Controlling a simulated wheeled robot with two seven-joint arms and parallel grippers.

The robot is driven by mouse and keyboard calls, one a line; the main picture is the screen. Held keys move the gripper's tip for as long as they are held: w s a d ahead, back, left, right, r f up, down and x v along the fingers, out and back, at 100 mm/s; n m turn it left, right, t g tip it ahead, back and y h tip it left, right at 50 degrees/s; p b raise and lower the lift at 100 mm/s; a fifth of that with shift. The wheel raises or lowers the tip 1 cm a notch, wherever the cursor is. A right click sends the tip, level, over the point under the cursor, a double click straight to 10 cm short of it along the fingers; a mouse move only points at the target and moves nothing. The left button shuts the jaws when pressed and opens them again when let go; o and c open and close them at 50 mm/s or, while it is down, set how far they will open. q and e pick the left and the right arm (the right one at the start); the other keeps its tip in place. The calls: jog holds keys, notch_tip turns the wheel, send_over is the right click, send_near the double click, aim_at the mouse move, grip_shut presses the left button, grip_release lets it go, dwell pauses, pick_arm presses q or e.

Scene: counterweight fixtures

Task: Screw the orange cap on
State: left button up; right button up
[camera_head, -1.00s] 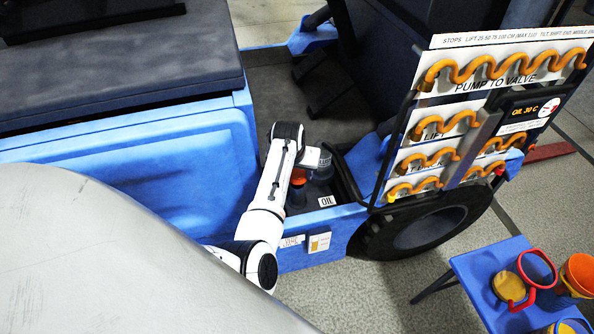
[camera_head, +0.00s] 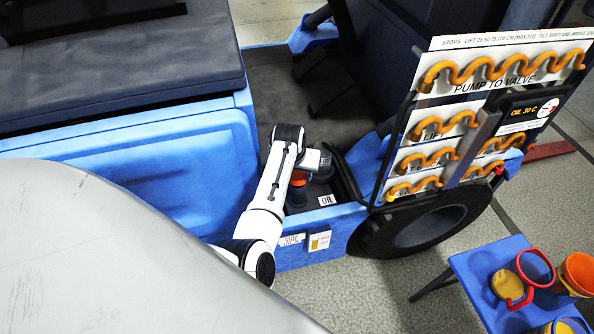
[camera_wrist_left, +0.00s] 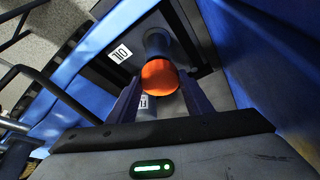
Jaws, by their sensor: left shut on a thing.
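The orange cap (camera_head: 298,178) is in the recess by the OIL label, below my left gripper (camera_head: 304,173) in the head view. In the left wrist view the orange cap (camera_wrist_left: 158,76) sits between the two fingers of the left gripper (camera_wrist_left: 160,88), which is shut on it. A dark filler neck (camera_head: 296,195) stands upright under the cap; the neck (camera_wrist_left: 157,44) also shows beyond the cap in the wrist view. Whether the cap's thread is engaged is hidden. My right gripper is not in view.
The OIL label (camera_head: 327,200) is beside the neck. Blue body walls (camera_head: 200,140) hem in the recess. A panel with orange hoses (camera_head: 440,125) and a black wheel (camera_head: 425,228) stand right. A blue table (camera_head: 480,270) with cups is lower right.

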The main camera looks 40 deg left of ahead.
aim_at(296, 178)
pick_arm(q)
jog(key=shift+f, duration=0.3)
jog(key=shift+f+b, duration=0.3)
jog(key=shift+f, duration=0.05)
jog(key=shift+f, duration=0.3)
jog(key=shift+f+b, duration=0.4)
jog(key=shift+f, duration=0.2)
jog(key=shift+f, duration=0.35)
dwell(0.4)
jog(key=o, duration=1.1)
